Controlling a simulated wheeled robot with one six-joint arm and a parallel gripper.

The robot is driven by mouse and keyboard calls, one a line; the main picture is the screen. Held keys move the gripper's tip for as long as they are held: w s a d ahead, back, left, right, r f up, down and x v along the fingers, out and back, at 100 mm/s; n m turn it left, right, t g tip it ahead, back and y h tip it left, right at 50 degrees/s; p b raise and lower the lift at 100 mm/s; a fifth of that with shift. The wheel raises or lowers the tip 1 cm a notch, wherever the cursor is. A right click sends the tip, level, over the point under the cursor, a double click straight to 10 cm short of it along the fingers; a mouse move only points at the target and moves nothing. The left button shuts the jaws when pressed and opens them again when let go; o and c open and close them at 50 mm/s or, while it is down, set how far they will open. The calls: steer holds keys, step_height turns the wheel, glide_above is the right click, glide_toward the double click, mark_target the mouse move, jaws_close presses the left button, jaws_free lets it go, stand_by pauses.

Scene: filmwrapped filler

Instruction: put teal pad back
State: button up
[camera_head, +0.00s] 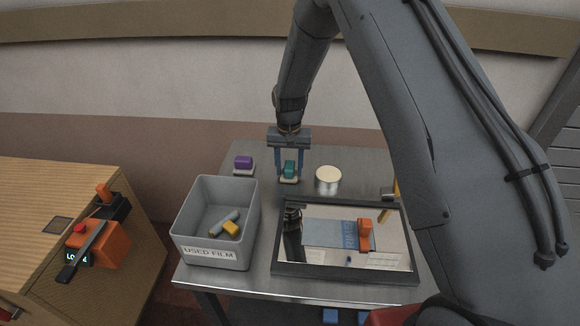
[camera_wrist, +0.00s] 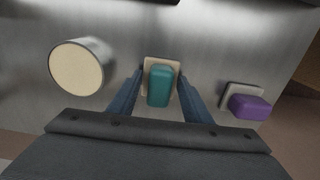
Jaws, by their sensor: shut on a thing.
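The teal pad (camera_head: 289,168) is between the blue fingers of my gripper (camera_head: 289,174), at the back of the metal table. In the wrist view the teal pad (camera_wrist: 160,86) is a rounded block over a small beige base (camera_wrist: 149,64). My gripper (camera_wrist: 158,96) is shut on the pad, with one finger on each side. I cannot tell whether the pad rests on the base or is just above it.
A purple pad (camera_head: 243,162) sits on a similar base to the left. A round cream-topped tin (camera_head: 328,180) stands close on the right. A grey bin (camera_head: 251,220) marked USED FILM and a dark-framed tray (camera_head: 346,276) are nearer. An orange device (camera_head: 100,245) is on a wooden cabinet.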

mark_target(289, 166)
steer(key=o, duration=0.9)
steer(key=shift+f, duration=0.15)
step_height(289, 166, up, 12)
steer(key=b, duration=0.4)
steer(key=s+d, duration=0.4)
steer(key=s, duration=0.5)
steer(key=s+d+r+n, duration=0.1)
steer(key=s+d, duration=0.4)
steer(key=s, duration=0.4)
steer(key=s+d+n+t, duration=0.1)
steer(key=s+d, duration=0.3)
steer(key=s, duration=0.5)
steer(key=shift+s+d+r, duration=0.15)
steer(key=shift+s+r, duration=0.1)
steer(key=shift+s, duration=0.05)
